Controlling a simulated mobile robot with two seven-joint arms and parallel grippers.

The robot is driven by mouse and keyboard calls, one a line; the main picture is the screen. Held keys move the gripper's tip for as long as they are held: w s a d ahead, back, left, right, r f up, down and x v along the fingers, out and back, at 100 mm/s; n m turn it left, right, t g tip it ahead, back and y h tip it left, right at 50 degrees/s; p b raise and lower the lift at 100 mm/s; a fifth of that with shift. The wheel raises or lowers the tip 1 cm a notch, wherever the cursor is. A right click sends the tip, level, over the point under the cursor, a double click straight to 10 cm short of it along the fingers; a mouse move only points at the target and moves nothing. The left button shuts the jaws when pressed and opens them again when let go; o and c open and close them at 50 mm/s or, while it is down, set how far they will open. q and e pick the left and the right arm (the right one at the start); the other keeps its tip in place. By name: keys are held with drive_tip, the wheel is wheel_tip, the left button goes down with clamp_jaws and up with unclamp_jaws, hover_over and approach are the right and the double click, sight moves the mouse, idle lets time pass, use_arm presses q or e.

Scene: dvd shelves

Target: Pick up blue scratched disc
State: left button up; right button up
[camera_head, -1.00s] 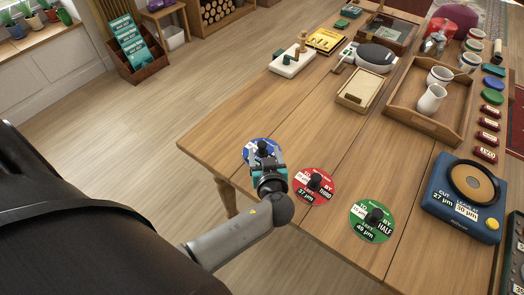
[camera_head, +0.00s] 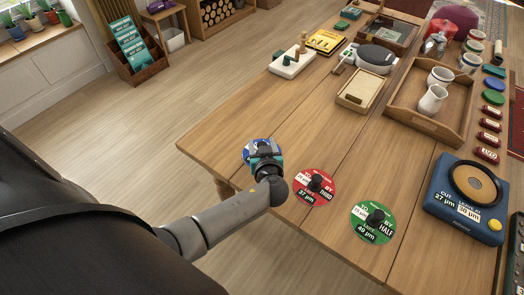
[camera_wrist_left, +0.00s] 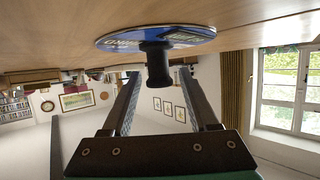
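The blue disc (camera_head: 249,153) lies flat near the left corner of the wooden table, mostly covered by my left gripper (camera_head: 264,154) in the head view. In the left wrist view, which looks upside down, the blue disc (camera_wrist_left: 120,38) has a black knob (camera_wrist_left: 157,64) standing on it. My left gripper (camera_wrist_left: 158,80) is open, its two fingers spread to either side of the knob with gaps visible. I cannot tell whether the fingertips fully reach past the knob. Scratches on the disc are not visible. My right gripper is not in view.
A red disc (camera_head: 314,187) and a green disc (camera_head: 373,222), each with a black knob, lie to the right. A blue machine (camera_head: 465,202) stands further right. A tray (camera_head: 432,126) with white jugs is behind. Bare table lies behind the discs.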

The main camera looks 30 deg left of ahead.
use_arm(q)
clamp_jaws()
idle(0.5)
